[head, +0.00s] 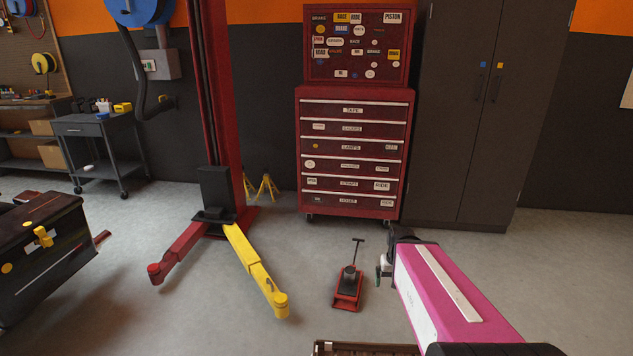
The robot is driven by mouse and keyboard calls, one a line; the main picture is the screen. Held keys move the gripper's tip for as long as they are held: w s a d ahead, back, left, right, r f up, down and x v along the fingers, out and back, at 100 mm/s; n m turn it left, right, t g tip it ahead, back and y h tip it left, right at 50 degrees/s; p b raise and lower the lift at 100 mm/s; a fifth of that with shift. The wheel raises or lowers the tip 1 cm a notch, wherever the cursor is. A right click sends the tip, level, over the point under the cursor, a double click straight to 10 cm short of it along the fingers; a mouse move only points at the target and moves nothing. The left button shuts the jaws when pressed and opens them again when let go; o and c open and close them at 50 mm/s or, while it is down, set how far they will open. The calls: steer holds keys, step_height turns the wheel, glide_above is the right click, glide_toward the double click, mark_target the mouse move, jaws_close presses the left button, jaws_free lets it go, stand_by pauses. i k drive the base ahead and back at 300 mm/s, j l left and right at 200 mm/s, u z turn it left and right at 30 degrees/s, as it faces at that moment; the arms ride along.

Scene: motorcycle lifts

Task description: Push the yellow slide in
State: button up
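A yellow slide-like arm (256,267) reaches out from the base of the red lift post (221,120), low over the floor, toward the front right. Its outer end carries a round yellow pad (279,303). A red arm (177,250) spreads from the same post to the left. My gripper (384,266) is at the end of my pink arm, right of the yellow arm and apart from it. It is seen from behind and the side, so its opening is unclear. Nothing is visible in it.
A small red floor jack (348,288) stands between the yellow arm and my gripper. Yellow jack stands (265,187) are behind the post. A red tool chest (353,160) and dark cabinet (478,110) line the wall. A black case (45,250) is at left.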

mark_target(267, 286)
steer(key=i+j, duration=0.8)
